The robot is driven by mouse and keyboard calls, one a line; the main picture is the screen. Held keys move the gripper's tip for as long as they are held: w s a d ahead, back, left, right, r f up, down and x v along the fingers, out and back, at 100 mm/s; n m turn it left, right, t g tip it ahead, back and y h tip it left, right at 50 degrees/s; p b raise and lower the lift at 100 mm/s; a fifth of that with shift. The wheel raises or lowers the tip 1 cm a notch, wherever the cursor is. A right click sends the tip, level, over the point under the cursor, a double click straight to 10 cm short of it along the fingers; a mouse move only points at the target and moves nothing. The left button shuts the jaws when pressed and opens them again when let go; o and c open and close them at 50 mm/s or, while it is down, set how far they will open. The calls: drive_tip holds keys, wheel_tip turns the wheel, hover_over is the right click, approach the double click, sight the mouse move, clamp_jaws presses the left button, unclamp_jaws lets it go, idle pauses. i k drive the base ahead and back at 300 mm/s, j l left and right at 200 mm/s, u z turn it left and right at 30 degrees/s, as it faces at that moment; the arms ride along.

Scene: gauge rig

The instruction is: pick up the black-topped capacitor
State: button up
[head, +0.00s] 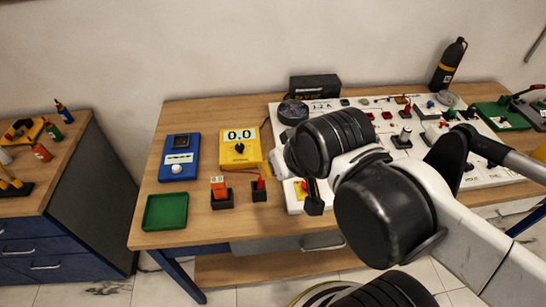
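I cannot pick out the black-topped capacitor for certain. A small silver cylinder in a black base (403,138) stands upright on the white board (294,204), right of my arm's wrist; it is too small to tell whether its top is black. My arm comes in from the right and its dark wrist covers the middle of the board.
The wooden table (145,228) also carries a blue meter (180,157), a yellow meter (240,148), a green tray (165,211) and black holders. A black box (315,86) and a dark bottle (449,64) stand behind. Bare wood shows at the front left.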

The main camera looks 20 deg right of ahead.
sight(406, 132)
drive_tip(key=z, duration=1.7)
drive_tip(key=i+j+z, duration=0.1)
drive_tip(key=j+z, duration=0.7)
drive_tip(key=l, duration=0.1)
